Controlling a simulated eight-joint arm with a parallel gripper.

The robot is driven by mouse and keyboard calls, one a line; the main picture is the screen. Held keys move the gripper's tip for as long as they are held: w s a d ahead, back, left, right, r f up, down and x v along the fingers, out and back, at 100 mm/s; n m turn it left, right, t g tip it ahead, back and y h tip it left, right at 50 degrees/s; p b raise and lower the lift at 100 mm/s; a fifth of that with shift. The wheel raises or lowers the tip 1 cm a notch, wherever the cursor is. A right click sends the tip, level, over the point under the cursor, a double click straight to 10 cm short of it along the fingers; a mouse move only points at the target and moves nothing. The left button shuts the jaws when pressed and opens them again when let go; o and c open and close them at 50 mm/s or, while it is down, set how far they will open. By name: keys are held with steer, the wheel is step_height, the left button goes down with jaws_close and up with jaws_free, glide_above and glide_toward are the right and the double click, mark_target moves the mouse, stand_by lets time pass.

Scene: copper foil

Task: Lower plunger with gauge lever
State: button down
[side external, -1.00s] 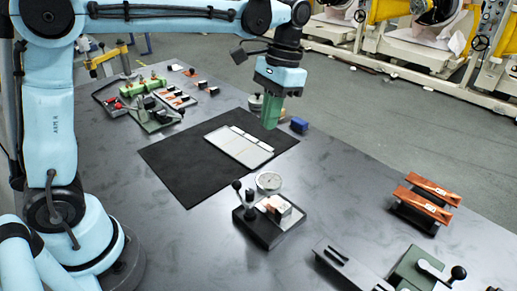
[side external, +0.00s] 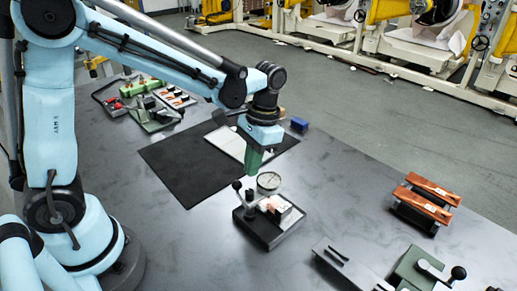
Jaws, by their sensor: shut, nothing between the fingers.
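The thickness gauge (side external: 268,231) stands on the table in the middle of the side view. It has a dark base, a round white dial (side external: 268,181) and a lever with black ball knobs (side external: 238,186) on its left. A small block with copper-coloured material (side external: 278,206) sits on the base. The plunger is too small to make out. My gripper (side external: 252,172), with green fingers, is shut and empty. It points down just behind and above the gauge, between the lever knob and the dial in the picture. I cannot tell its exact height.
A black mat (side external: 185,168) with a pale plate (side external: 228,143) lies behind the gauge. Copper bars on a stand (side external: 428,196) are at the right. A dark slotted block (side external: 345,264) and a green lever fixture (side external: 420,270) are at front right.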

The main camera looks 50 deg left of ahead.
steer(key=shift+s+a+f, duration=0.15)
steer(key=shift+s+f, duration=0.15)
steer(key=shift+s, duration=0.4)
steer(key=shift+s+a+n, duration=0.3)
steer(key=shift+s+n, duration=0.15)
steer(key=shift+n, duration=0.35)
steer(key=shift+s+a+n+h, duration=0.1)
steer(key=shift+s+n+h, duration=0.2)
steer(key=shift+n, duration=0.1)
steer(key=s+n, duration=0.2)
steer(key=n, duration=0.1)
steer(key=shift+a+h, duration=0.3)
steer(key=s+n, duration=0.1)
steer(key=n, duration=0.1)
steer(key=shift+s+n, duration=0.3)
steer(key=shift+s+d+n+t+h, duration=0.1)
steer(key=shift+s+n+t+h, duration=0.15)
steer(key=shift+s+n, duration=0.45)
steer(key=shift+s+d+n+t+h, duration=0.15)
steer(key=shift+s+n+h, duration=0.15)
steer(key=shift+n, duration=0.7)
steer(key=shift+s, duration=0.1)
